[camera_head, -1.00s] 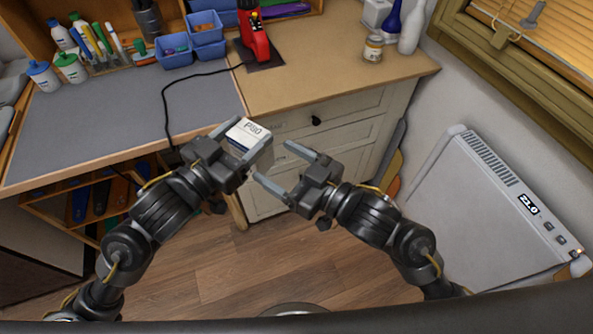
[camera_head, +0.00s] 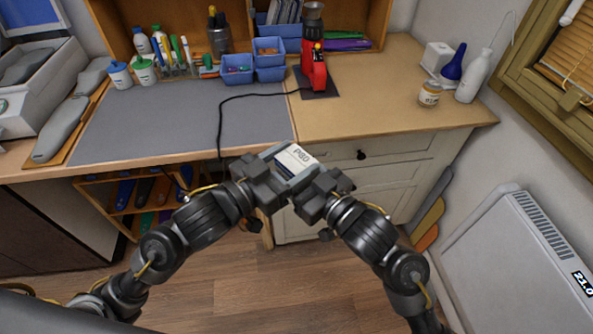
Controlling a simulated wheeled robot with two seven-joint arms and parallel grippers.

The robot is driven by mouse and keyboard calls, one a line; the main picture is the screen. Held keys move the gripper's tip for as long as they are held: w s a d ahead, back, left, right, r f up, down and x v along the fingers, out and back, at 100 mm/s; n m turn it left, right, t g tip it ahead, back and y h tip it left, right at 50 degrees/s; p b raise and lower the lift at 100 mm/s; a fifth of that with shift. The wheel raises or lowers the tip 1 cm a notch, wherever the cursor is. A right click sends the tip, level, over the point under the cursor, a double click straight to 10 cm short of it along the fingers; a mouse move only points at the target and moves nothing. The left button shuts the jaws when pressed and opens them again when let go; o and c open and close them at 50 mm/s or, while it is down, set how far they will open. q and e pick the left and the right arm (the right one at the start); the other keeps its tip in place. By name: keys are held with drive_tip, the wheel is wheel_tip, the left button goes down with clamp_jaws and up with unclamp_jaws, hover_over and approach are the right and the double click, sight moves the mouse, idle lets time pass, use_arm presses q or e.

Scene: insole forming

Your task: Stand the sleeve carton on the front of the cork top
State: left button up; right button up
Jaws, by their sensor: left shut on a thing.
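The sleeve carton (camera_head: 296,158) is a small white box with dark lettering like "P80" on its upturned face. It is in front of the bench's front edge, in the air. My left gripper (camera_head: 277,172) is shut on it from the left. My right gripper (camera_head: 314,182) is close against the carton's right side. Its fingers are mostly hidden, so I cannot tell whether they touch it or how wide they are. The tan cork top (camera_head: 370,110) is the right part of the bench, and its front strip is bare.
A red tool (camera_head: 315,72) on a dark pad stands at the back of the cork top, its black cable crossing the grey mat (camera_head: 170,125). A jar (camera_head: 429,94) and bottles (camera_head: 474,76) stand at the right. A white heater (camera_head: 520,260) is at the lower right.

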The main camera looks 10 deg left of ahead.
drive_tip(key=c, duration=0.7)
use_arm(q)
drive_tip(key=o, duration=1.1)
use_arm(e)
drive_tip(key=shift+c, duration=0.3)
